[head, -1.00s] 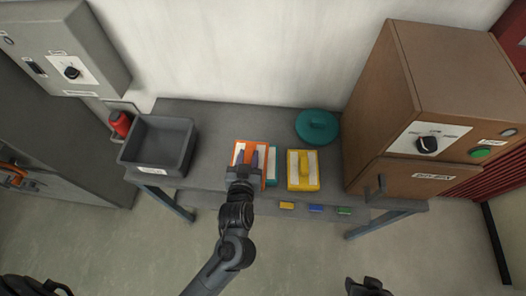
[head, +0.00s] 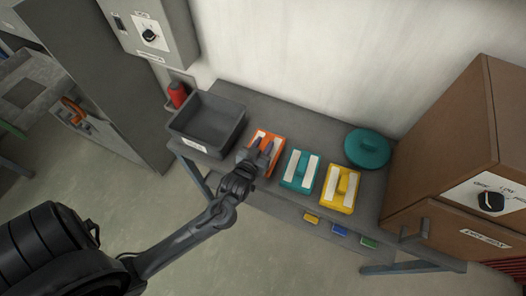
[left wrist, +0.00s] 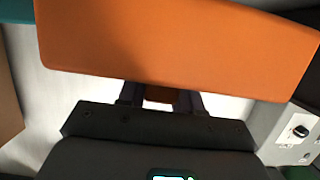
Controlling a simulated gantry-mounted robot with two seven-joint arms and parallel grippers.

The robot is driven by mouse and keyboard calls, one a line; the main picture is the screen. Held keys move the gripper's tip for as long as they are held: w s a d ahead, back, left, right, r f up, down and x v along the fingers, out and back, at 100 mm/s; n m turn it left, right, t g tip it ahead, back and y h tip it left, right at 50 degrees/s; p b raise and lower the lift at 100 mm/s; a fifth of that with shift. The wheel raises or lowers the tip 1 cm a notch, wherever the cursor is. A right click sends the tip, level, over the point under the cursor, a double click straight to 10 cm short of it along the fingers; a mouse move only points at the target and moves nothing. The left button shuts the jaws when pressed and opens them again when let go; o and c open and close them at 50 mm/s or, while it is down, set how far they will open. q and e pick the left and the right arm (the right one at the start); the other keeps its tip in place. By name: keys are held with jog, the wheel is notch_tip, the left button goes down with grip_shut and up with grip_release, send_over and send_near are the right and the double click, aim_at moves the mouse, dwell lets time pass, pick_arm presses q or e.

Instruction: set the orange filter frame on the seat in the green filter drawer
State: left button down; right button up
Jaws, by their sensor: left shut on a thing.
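The orange filter frame (head: 277,142), with pale strips on its face, is in my left gripper (head: 263,147), which is shut on it. In the head view they are over the workbench between the grey bin and the teal frame; the height above the bench is hard to judge. In the left wrist view the orange frame (left wrist: 180,40) fills the upper part, and the left gripper (left wrist: 160,97) has its fingers at its lower edge. My right gripper is out of view.
A teal frame (head: 290,182) and a yellow frame (head: 331,200) lie on the bench (head: 305,125) with a round teal lid (head: 368,148). A grey bin (head: 225,143) stands left, a brown oven (head: 435,140) right. Open floor lies in front.

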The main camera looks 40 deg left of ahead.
pick_arm(q)
jog(key=shift+f+b, duration=0.3)
jog(key=shift+f, duration=1.7)
jog(key=shift+f, duration=0.2)
jog(key=c, duration=0.8)
grip_release()
jog(key=shift+r, duration=0.1)
